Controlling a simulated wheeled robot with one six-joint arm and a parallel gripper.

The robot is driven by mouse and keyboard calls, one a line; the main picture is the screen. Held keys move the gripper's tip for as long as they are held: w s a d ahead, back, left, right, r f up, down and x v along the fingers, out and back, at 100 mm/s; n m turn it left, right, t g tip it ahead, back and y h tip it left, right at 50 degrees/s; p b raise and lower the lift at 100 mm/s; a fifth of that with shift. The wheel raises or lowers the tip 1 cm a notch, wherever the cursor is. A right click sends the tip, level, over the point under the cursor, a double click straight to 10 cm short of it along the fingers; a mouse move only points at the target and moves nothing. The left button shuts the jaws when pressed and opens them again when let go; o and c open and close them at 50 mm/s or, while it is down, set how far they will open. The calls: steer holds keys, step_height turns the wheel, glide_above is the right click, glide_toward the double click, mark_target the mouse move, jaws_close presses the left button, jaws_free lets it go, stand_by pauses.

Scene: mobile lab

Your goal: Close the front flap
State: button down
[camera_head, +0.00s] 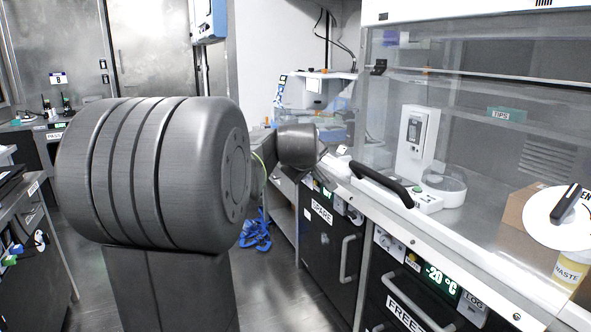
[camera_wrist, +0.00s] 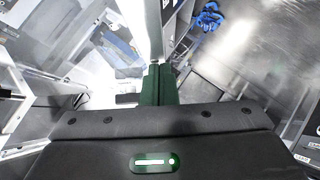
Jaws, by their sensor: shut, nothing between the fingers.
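No part is labelled as the front flap, and I cannot tell for certain which one it is. A white and grey bench device (camera_head: 312,92) with a translucent front stands left of the glass-fronted cabinet, partly hidden by my arm. Pale, translucent panels (camera_wrist: 95,40) fill the left of the wrist view, tilted in the picture. My gripper (camera_wrist: 157,84) shows in the wrist view as two dark green fingers pressed together, with nothing between them. A pale upright edge (camera_wrist: 146,28) lies just beyond the fingertips; I cannot tell whether they touch it. In the head view my arm hides the fingers.
The cabinet's clear glass (camera_head: 470,125) and a black curved handle (camera_head: 382,183) are at right. A white instrument (camera_head: 416,142) stands behind the glass. Below are a spare cabinet (camera_head: 325,235) and a freezer (camera_head: 415,295) with bar handles. Blue items (camera_head: 257,232) lie low beside the bench.

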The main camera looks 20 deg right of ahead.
steer(key=d+f+n+h+b, duration=0.1)
steer(key=d+f+b, duration=0.2)
steer(key=d+f, duration=0.2)
steer(key=d+f+n+t+h+b, duration=0.1)
steer(key=d+f, duration=0.5)
steer(key=d, duration=0.6)
steer(key=d+f+n+t+h+b, duration=0.1)
steer(key=d+f+h+b, duration=0.2)
steer(key=d, duration=0.6)
steer(key=shift+w+f+n+b, duration=0.45)
steer(key=shift+f+b, duration=0.75)
steer(key=shift+f, duration=0.15)
